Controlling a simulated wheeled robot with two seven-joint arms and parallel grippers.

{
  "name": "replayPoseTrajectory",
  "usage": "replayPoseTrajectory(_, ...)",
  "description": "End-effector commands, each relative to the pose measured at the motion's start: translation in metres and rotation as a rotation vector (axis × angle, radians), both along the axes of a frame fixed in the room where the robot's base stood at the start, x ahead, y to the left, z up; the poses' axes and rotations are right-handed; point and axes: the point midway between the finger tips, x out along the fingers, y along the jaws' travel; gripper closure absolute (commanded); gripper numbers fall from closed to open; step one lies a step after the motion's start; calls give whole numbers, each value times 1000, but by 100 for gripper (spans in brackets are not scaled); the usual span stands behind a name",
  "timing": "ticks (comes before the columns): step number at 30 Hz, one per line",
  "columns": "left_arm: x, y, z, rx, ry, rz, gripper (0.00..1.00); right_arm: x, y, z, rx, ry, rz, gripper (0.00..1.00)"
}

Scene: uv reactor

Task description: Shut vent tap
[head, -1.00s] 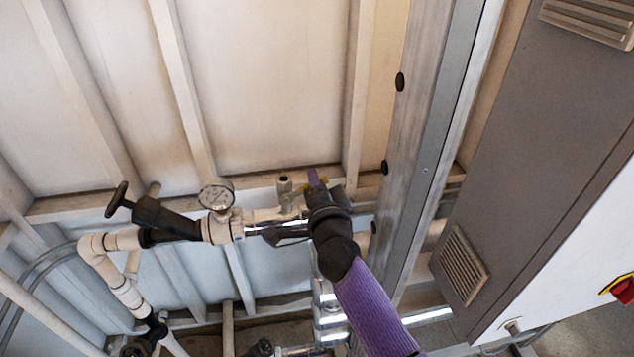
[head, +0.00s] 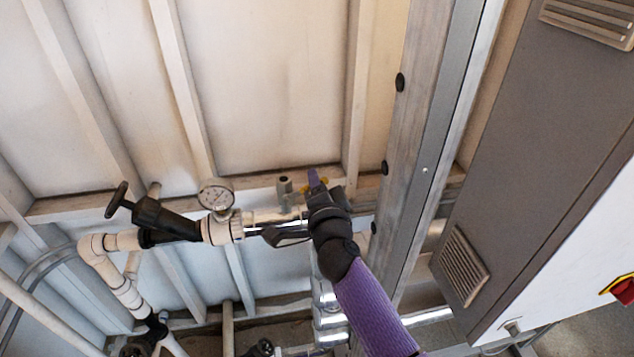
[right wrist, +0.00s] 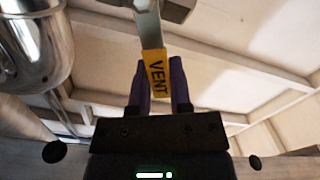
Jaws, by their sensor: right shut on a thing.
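The vent tap's lever with its yellow VENT label (right wrist: 153,72) stands between the purple fingers of my right gripper (right wrist: 160,84) in the right wrist view. The gripper is shut on it. The metal lever runs up from the label to a grey body at the top edge of that view. My gripper and wrist hide most of the tap there. My left gripper is not in view.
A round pressure gauge (head: 216,196) and a black-handled valve (head: 160,216) sit on the pipe to the left. A metal post (head: 425,140) and a grey cabinet (head: 540,150) stand to the right. A shiny steel vessel (right wrist: 30,45) is close at left in the wrist view.

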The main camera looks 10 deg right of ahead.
Motion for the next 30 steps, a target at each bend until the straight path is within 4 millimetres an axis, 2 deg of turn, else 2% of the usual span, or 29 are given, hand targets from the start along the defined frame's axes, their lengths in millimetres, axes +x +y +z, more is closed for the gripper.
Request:
replayPoseTrajectory(14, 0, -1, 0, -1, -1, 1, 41, 0, 0, -1, 8, 3, -1, 100)
replayPoseTrajectory(24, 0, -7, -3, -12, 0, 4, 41, 0, -5, -26, 361, 3, -1, 100)
replayPoseTrajectory(30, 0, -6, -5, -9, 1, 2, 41, 0, -6, -29, 439, 2, 0, 100)
